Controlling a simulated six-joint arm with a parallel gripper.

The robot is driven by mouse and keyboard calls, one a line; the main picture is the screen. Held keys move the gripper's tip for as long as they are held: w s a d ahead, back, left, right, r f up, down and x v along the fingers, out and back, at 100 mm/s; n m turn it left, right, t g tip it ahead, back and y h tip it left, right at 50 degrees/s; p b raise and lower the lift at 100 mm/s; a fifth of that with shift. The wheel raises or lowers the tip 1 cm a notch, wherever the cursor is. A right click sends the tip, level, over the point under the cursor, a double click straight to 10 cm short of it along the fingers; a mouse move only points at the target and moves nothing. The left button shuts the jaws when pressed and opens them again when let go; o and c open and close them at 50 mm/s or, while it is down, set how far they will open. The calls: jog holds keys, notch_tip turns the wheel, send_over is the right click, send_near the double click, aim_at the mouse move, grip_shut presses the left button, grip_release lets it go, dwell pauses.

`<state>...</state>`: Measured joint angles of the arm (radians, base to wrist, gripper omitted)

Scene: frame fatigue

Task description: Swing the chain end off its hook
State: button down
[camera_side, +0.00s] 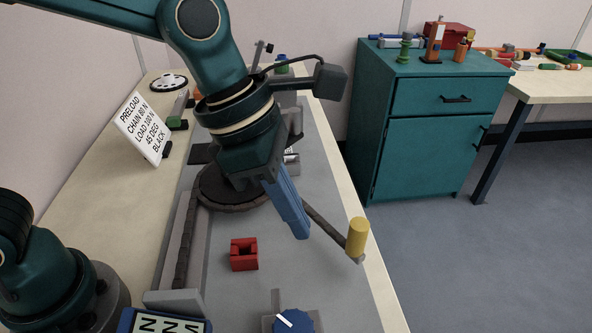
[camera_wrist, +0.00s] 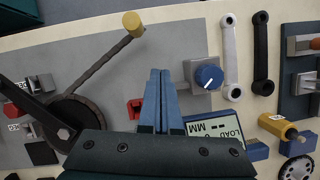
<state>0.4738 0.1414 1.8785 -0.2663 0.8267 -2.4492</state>
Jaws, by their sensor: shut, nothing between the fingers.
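The dark chain (camera_side: 187,238) runs along the left side of the grey plate, from the round chainring (camera_side: 222,193) toward a grey block (camera_side: 172,301) near the front. In the wrist view the chainring (camera_wrist: 78,115) is at the left, partly covered by my gripper's body. I cannot make out the chain's end or its hook; the wrist view hides that area. My gripper (camera_side: 301,236) is shut and empty, its blue fingers pointing down above the plate, to the right of the chain. Its closed fingertips (camera_wrist: 160,72) are in the middle of the wrist view.
A crank with a yellow pedal (camera_side: 357,237) sticks out to the right, close to the fingers. A red slotted block (camera_side: 243,254) and a blue knob (camera_side: 293,322) stand on the plate. A white sign (camera_side: 143,128) stands left. A load display (camera_wrist: 212,131) is near the knob.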

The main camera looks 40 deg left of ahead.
jog(key=shift+s+d+v, duration=0.1)
jog(key=shift+s+v, duration=0.05)
jog(key=shift+v, duration=0.8)
jog(key=shift+s+d+v, duration=0.15)
jog(key=shift+v, duration=0.8)
jog(key=a+r+m+t+y, duration=0.1)
jog(key=a+r+m+t, duration=0.2)
jog(key=a, duration=0.6)
jog(key=s+a+f+m+y, duration=0.1)
jog(key=s+a+f+m, duration=0.1)
jog(key=m, duration=0.8)
jog(key=s+a+f+m+y, duration=0.1)
jog(key=s+a+f+m, duration=0.2)
jog(key=m, duration=0.8)
jog(key=shift+s+a+y, duration=0.3)
jog(key=shift+s+a, duration=0.55)
jog(key=shift+a, duration=0.4)
